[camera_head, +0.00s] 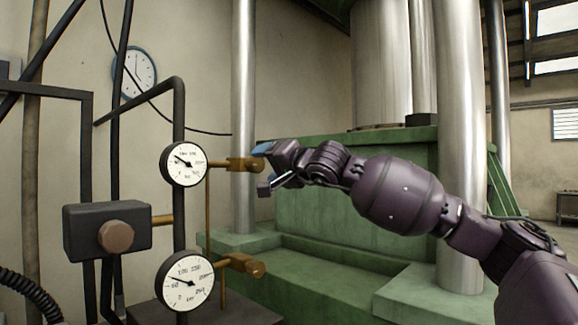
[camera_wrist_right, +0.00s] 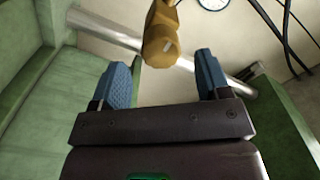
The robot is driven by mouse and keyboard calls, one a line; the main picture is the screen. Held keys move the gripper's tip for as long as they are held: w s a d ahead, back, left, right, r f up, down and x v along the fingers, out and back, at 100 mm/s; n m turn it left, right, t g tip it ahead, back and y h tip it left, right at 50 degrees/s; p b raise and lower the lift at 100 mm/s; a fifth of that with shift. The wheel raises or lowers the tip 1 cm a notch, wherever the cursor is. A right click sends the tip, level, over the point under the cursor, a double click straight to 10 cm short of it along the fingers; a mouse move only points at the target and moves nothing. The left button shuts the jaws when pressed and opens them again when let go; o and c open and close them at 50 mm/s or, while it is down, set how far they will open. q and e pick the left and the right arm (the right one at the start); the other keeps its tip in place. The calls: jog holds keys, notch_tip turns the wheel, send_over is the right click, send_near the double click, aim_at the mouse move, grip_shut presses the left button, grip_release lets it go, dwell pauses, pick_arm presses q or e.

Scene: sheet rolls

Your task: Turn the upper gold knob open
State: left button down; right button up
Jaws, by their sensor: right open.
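The upper gold knob (camera_head: 243,164) sticks out to the right of the upper gauge (camera_head: 184,164) in the head view. In the wrist view the gold knob (camera_wrist_right: 161,42) lies ahead of the fingertips, between their lines. My right gripper (camera_head: 263,169) is open at the right of the knob, and its blue upper fingertip shows close to the knob's end. In the wrist view both blue fingers of the right gripper (camera_wrist_right: 164,80) stand apart with nothing between them. The lower gold knob (camera_head: 244,264) is beside the lower gauge (camera_head: 185,281). My left gripper is not in view.
A dark box with a round copper-coloured button (camera_head: 116,237) is left of the gauges. Dark pipes run upright there. A green machine base (camera_head: 330,225) with steel columns (camera_head: 244,80) stands behind. A wall clock (camera_head: 134,72) hangs at the back.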

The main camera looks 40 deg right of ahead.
jog(key=shift+s+f, duration=0.1)
jog(key=shift+s, duration=0.7)
jog(key=s+p, duration=0.1)
jog(key=s, duration=0.1)
jog(key=s+p, duration=0.2)
jog(key=s, duration=0.1)
jog(key=shift+s+d, duration=0.2)
jog(key=shift+s, duration=0.05)
dwell(0.5)
